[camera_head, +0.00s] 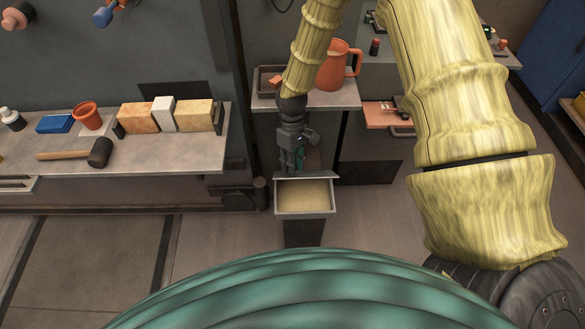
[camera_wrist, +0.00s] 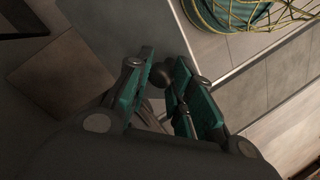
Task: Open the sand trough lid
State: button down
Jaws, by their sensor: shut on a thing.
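The sand trough (camera_head: 278,205) stands low in the middle of the head view, a grey box with pale sand (camera_head: 304,195) showing inside. Its lid (camera_head: 318,176) shows as a narrow grey edge along the back of the opening and is raised clear of the sand. My gripper (camera_head: 293,168) points down at the back of the trough. In the wrist view, my gripper (camera_wrist: 162,82) has its green-padded fingers on either side of a dark rounded knob (camera_wrist: 161,74), apparently the lid's handle. The fingers partly hide the contact.
A shelf (camera_head: 345,97) with an orange jug (camera_head: 338,66) stands behind the trough. To the left, a bench (camera_head: 190,150) holds several blocks, a mallet (camera_head: 85,153) and an orange pot (camera_head: 87,117). The floor left of the trough is clear.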

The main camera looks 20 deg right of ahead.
jog(key=shift+w+d+f, duration=0.1)
jog(key=shift+w+d, duration=0.25)
jog(key=shift+w, duration=0.1)
jog(key=c, duration=1.6)
grip_release()
jog(key=shift+o, duration=1.2)
jog(key=shift+d+f, duration=0.1)
jog(key=shift+f, duration=0.05)
jog(key=shift+w+a, duration=0.1)
jog(key=shift+a, duration=0.2)
jog(key=shift+d, duration=0.1)
notch_tip(320, 180, up, 10)
